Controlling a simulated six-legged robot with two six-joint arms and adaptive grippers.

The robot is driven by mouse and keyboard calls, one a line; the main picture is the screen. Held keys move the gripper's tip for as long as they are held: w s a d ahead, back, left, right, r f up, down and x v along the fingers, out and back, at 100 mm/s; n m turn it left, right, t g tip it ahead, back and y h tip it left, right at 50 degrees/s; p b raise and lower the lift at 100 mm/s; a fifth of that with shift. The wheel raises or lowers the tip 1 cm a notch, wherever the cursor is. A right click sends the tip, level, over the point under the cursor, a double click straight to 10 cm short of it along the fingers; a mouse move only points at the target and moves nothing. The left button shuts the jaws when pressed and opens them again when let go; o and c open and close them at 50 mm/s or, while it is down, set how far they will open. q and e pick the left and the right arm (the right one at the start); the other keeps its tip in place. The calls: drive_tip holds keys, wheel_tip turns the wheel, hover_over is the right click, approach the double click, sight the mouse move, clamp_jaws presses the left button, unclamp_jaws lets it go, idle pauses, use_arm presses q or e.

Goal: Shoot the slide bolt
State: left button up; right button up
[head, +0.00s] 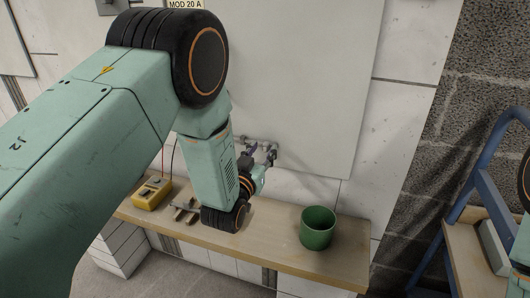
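A small grey metal slide bolt (260,146) shows low on the large pale cabinet panel, near the middle of the picture. My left arm comes in from the left and bends down over the shelf. My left gripper (261,163) is at the bolt, just below and in front of it. The wrist and fingers cover part of the bolt. I cannot tell whether the fingers touch it or how far apart they are. Only part of my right arm shows at the right edge; its gripper is out of view.
A wooden shelf (285,256) runs below the panel (320,75). On it are a yellow meter (151,193), a small metal piece (184,211) and a green cup (317,228). A blue-framed rack (482,187) stands at the right. The shelf around the cup is clear.

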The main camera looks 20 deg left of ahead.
use_arm(q)
drive_tip(key=shift+w+a, duration=0.1)
drive_tip(key=shift+w, duration=0.5)
clamp_jaws()
idle(0.4)
